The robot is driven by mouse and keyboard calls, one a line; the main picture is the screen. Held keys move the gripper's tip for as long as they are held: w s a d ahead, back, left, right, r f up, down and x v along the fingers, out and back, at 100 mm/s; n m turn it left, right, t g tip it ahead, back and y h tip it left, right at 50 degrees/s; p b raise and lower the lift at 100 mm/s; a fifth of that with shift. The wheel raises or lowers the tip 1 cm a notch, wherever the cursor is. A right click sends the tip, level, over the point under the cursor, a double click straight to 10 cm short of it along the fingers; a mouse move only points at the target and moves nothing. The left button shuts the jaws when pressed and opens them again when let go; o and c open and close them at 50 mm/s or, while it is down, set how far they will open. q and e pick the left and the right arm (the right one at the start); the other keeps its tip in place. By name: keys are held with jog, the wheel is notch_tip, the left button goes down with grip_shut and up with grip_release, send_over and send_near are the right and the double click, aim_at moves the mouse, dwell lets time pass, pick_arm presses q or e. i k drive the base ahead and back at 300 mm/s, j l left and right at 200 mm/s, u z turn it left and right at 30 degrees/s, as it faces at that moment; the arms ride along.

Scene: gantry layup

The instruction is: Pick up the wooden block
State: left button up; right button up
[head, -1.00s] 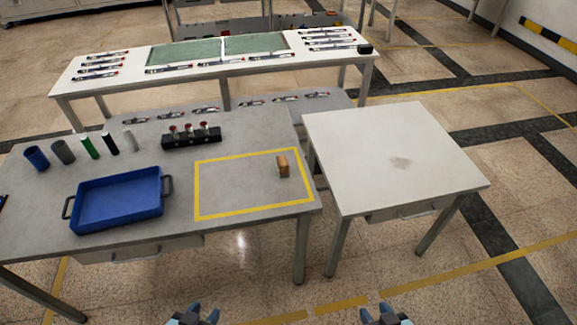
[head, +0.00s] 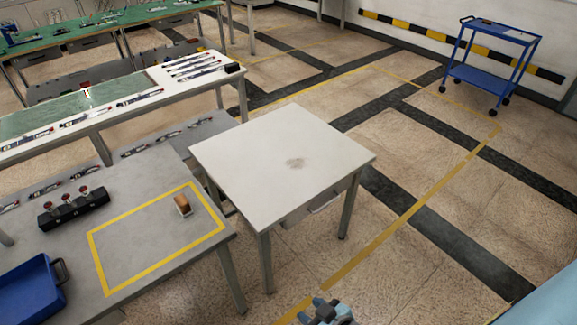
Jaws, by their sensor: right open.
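The wooden block (head: 183,205) is small and brown. It stands on the grey table (head: 150,262), inside the yellow taped outline and near its right side. My right gripper (head: 328,306) is at the bottom edge of the head view, low in front of the white table, open and well apart from the block. Nothing shows between its fingers. My left gripper is out of the frame.
A white table (head: 280,150) with a dark smudge stands right of the grey table. A blue tray (head: 28,292) and a black holder with red-topped items (head: 72,208) are on the grey table. A blue cart (head: 492,75) stands far right. Floor at right is clear.

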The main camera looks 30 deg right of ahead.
aim_at(183, 204)
jog(key=i+l+u, duration=0.1)
jog(key=l, duration=0.35)
jog(key=i+l+u, duration=0.1)
jog(key=l, duration=0.4)
jog(key=i+l, duration=0.2)
jog(key=l, duration=0.3)
jog(key=i+l+u, duration=0.15)
jog(key=l, duration=0.35)
jog(key=l+u, duration=0.1)
jog(key=l, duration=0.4)
jog(key=i+l, duration=0.4)
jog(key=i+u, duration=0.05)
jog(key=i, duration=0.05)
